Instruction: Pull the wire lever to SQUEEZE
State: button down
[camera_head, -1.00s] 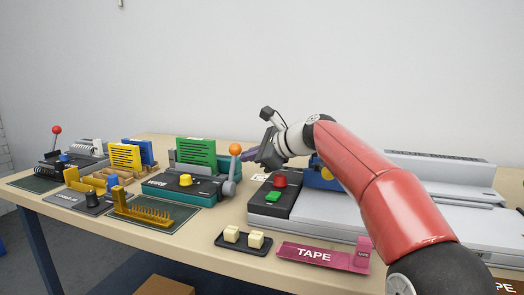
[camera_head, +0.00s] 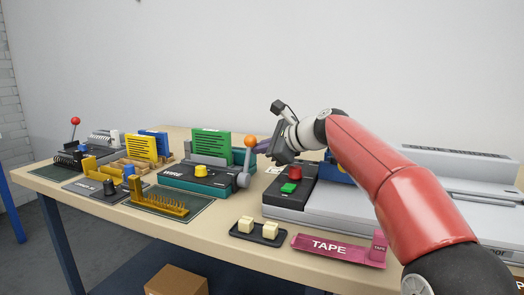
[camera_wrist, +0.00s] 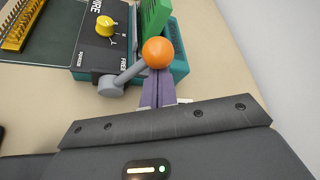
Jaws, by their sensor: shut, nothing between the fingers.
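The wire machine (camera_head: 205,178) is a teal and black unit with a yellow knob and an upright green book. Its wire lever (camera_head: 246,163) is a grey arm on the right side, standing up and topped with an orange ball. In the wrist view the orange ball (camera_wrist: 158,52) is just ahead of my purple fingertips (camera_wrist: 160,78), and the grey arm runs down left to a round pivot beside the word FREE. My gripper (camera_head: 264,146) is shut and empty, just right of the ball. The fingertips look close to or against the ball; I cannot tell whether they touch.
A grey machine with a red knob (camera_head: 295,172) and green button stands right of the lever. A black tray (camera_head: 258,236) with cream blocks and a pink TAPE piece (camera_head: 335,249) lie in front. A smaller machine with a red-ball lever (camera_head: 75,122) stands far left.

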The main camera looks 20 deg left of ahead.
jog(key=shift+s, duration=0.15)
jog(key=s+r+n+t+y+b, duration=0.1)
jog(key=s+n+t+b, duration=0.2)
jog(key=s+b, duration=0.4)
jog(key=shift+a+n+b, duration=0.3)
jog(key=shift+n+b, duration=0.5)
jog(key=shift+b, duration=0.8)
jog(key=shift+s+d, duration=0.1)
